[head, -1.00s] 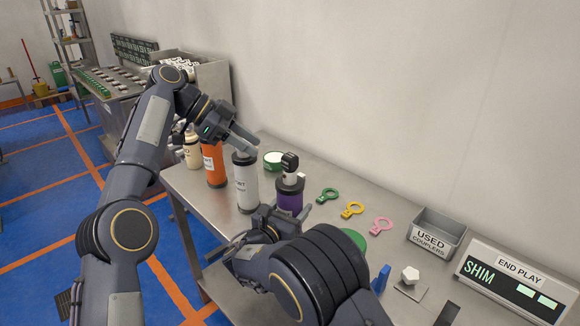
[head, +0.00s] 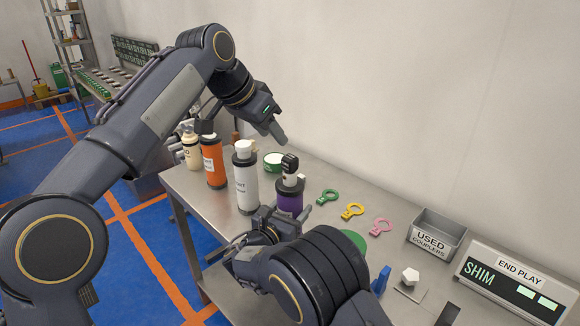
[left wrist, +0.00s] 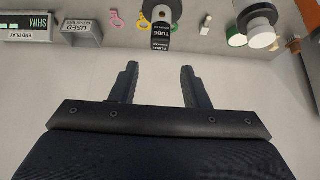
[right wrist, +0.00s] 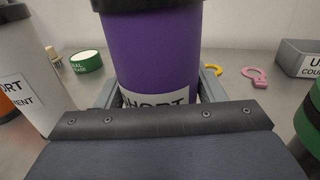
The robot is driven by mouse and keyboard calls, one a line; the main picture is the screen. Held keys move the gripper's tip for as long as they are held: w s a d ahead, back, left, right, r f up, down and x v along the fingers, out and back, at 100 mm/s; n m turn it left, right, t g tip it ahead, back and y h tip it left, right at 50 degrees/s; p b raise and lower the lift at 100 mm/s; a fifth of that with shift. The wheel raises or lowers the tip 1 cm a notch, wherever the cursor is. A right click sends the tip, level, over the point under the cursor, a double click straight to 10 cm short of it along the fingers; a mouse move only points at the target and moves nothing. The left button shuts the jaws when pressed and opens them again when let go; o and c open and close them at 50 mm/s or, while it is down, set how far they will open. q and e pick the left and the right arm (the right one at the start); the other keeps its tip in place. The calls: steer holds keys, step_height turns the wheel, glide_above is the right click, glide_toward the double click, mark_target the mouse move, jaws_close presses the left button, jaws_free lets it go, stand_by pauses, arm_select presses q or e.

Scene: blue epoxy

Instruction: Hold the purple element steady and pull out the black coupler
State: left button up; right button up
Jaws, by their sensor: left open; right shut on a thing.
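The purple element (head: 289,199) stands upright on the steel table, with a black band at its top. It fills the middle of the right wrist view (right wrist: 152,50). The black coupler (head: 290,162) sits above it on a white neck.
White (head: 246,180) and orange (head: 213,163) cylinders stand left of the purple element. Green (head: 328,196), yellow (head: 352,211) and pink (head: 381,227) rings lie to the right, before the used couplers bin (head: 437,232) and the shim display (head: 514,284).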

mark_target(291, 156)
arm_select(q)
steer(key=shift+x, duration=4.45)
jaws_close()
steer(key=shift+r, duration=0.25)
steer(key=shift+r, duration=0.55)
steer(key=shift+r, duration=0.1)
steer(key=shift+r, duration=2.25)
